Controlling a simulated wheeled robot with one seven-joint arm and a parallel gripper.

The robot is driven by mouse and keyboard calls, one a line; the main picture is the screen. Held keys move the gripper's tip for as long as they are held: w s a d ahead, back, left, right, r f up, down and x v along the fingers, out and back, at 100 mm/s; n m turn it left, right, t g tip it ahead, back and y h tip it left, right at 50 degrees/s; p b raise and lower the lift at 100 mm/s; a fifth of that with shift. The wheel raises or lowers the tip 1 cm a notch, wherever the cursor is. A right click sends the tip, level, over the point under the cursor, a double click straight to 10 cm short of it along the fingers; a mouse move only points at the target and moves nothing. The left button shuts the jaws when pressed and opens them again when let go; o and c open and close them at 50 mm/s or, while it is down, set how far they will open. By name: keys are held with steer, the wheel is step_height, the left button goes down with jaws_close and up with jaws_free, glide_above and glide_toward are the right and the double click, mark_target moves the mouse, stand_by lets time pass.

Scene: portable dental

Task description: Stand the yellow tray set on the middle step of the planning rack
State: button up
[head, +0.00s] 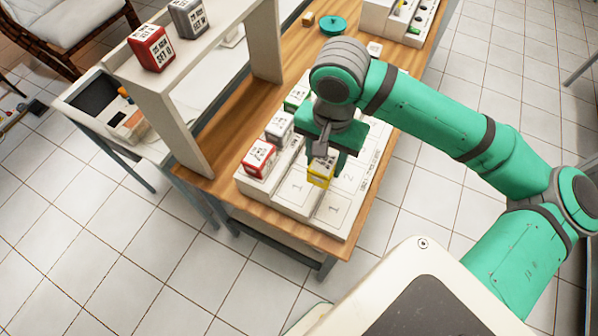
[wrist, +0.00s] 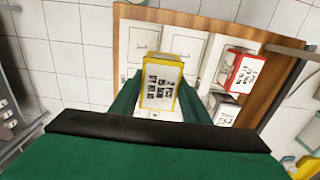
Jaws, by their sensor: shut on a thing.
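The yellow tray set (head: 320,172) is a small block with a white label and yellow edges. My gripper (head: 324,158) is shut on it, with green fingers on either side; it also shows in the wrist view (wrist: 162,82). The planning rack (head: 335,213) is a white stepped block with numbered places. The yellow tray set is over the rack's near part, around the middle step; I cannot tell whether it touches. A red set (head: 259,158), a grey set (head: 279,125) and a green set (head: 296,97) stand in a row on the rack's left step.
A white raised shelf (head: 160,95) stands left of the rack, with another red set (head: 152,48) and a grey set (head: 188,17) on top. A teal round lid (head: 333,25) and a white holder (head: 400,22) are at the table's far end. Bare wood (head: 222,135) lies between shelf and rack.

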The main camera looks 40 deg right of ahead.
steer(key=w+a+f, duration=0.1)
steer(key=f, duration=0.1)
steer(key=w+a+f, duration=0.2)
steer(key=w+f, duration=0.1)
steer(key=shift+a+f, duration=0.3)
steer(key=shift+f, duration=0.05)
steer(key=f, duration=0.3)
steer(key=shift+w+a, duration=0.25)
steer(key=shift+w, duration=0.05)
steer(key=shift+s+d+f, duration=0.1)
steer(key=shift+s+f, duration=0.05)
steer(key=shift+f, duration=0.25)
steer(key=shift+f, duration=0.15)
steer(key=o, duration=0.9)
step_height(320, 180, up, 12)
steer(key=shift+r, duration=0.15)
